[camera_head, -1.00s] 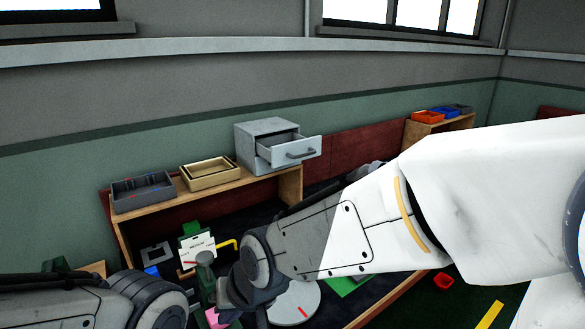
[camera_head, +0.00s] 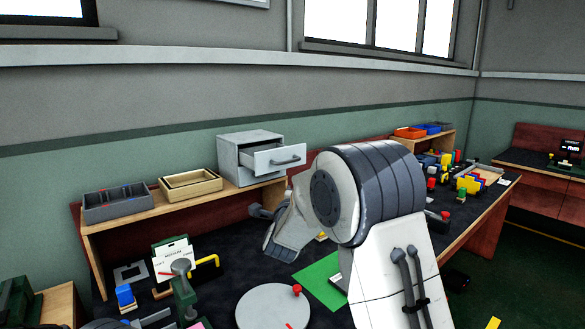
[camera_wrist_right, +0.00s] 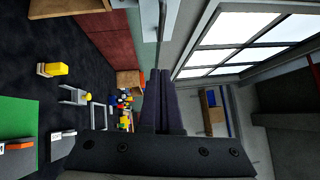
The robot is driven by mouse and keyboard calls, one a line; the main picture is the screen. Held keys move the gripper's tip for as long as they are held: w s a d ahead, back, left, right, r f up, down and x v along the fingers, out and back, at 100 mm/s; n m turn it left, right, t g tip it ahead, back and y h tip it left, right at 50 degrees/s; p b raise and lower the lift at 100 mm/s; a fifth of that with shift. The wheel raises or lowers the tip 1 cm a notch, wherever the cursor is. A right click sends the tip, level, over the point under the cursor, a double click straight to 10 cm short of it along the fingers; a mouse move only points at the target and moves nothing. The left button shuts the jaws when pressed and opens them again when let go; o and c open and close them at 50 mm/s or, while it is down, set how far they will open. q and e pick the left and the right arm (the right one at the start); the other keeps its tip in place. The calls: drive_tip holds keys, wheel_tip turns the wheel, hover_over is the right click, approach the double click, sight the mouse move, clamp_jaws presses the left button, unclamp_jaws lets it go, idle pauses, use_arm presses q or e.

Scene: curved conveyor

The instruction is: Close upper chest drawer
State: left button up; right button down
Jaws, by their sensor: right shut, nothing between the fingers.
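The small grey chest (camera_head: 236,152) stands on the wooden shelf at the back of the bench in the head view. Its upper drawer (camera_head: 266,161) is pulled out towards the right, with a dark handle on its front. Part of a pale grey surface shows at the top of the right wrist view; I cannot tell which part of the chest it is. My right gripper (camera_wrist_right: 160,82) is shut and empty, its dark fingers pointing up that view towards the pale surface. In the head view my right arm hides much of the area below and right of the drawer.
A grey bin (camera_head: 118,204) and a beige tray (camera_head: 191,186) stand left of the chest on the shelf (camera_head: 150,211). A white round plate (camera_head: 268,308) and a green mat (camera_head: 318,280) lie on the bench. Coloured bins (camera_head: 410,132) stand on another shelf at the right.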

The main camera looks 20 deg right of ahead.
sight(272, 155)
drive_tip(key=w, duration=0.3)
drive_tip(key=w+d+r+p, duration=0.1)
drive_tip(key=w, duration=0.1)
drive_tip(key=w+d+p, duration=0.1)
drive_tip(key=w, duration=0.2)
drive_tip(key=shift+w+r, duration=0.25)
drive_tip(key=shift+w, duration=0.1)
drive_tip(key=shift+w+a+p, duration=0.2)
drive_tip(key=shift+w+p, duration=0.15)
drive_tip(key=shift+w, duration=0.15)
